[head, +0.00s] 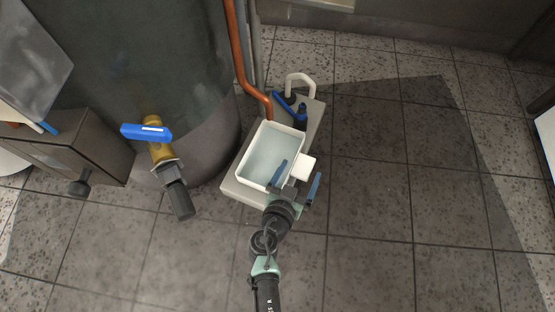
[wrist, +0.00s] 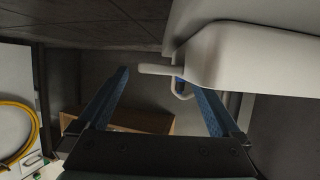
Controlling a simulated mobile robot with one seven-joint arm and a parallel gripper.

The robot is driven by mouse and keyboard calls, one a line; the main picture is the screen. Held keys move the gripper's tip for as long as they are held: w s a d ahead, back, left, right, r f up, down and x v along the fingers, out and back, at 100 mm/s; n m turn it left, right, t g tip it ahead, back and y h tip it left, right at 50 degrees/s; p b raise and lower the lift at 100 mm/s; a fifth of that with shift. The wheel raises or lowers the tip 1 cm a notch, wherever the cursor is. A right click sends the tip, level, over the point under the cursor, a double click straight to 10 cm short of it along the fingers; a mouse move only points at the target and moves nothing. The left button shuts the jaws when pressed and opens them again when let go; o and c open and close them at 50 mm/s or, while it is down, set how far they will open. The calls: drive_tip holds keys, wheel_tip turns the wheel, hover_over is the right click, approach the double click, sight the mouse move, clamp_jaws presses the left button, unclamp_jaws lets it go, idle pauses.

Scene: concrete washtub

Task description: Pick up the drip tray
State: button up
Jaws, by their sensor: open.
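The drip tray is a white, open rectangular tub (head: 251,150) with a pale inside, on a grey block in the head view. A small white handle tab (head: 304,166) juts from its right side. My gripper (head: 300,169) is open at the tray's lower right, its two blue fingers apart on either side of the tab. In the wrist view the tray (wrist: 255,62) fills the upper right. Its handle (wrist: 160,70) reaches into the space between the open fingers of my gripper (wrist: 162,81). Contact between fingers and handle cannot be told.
The grey block (head: 230,188) stands beside a large dark tank (head: 150,70). A blue-levered tap (head: 290,104) and a white hooked pipe (head: 301,81) are behind the tray. A brass valve (head: 160,152) sticks out at the left. Tiled floor to the right is clear.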

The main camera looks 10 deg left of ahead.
sight(303, 164)
drive_tip(key=b+x, duration=0.1)
drive_tip(key=x, duration=0.2)
drive_tip(key=shift+w, duration=0.25)
drive_tip(key=shift+c, duration=0.2)
clamp_jaws()
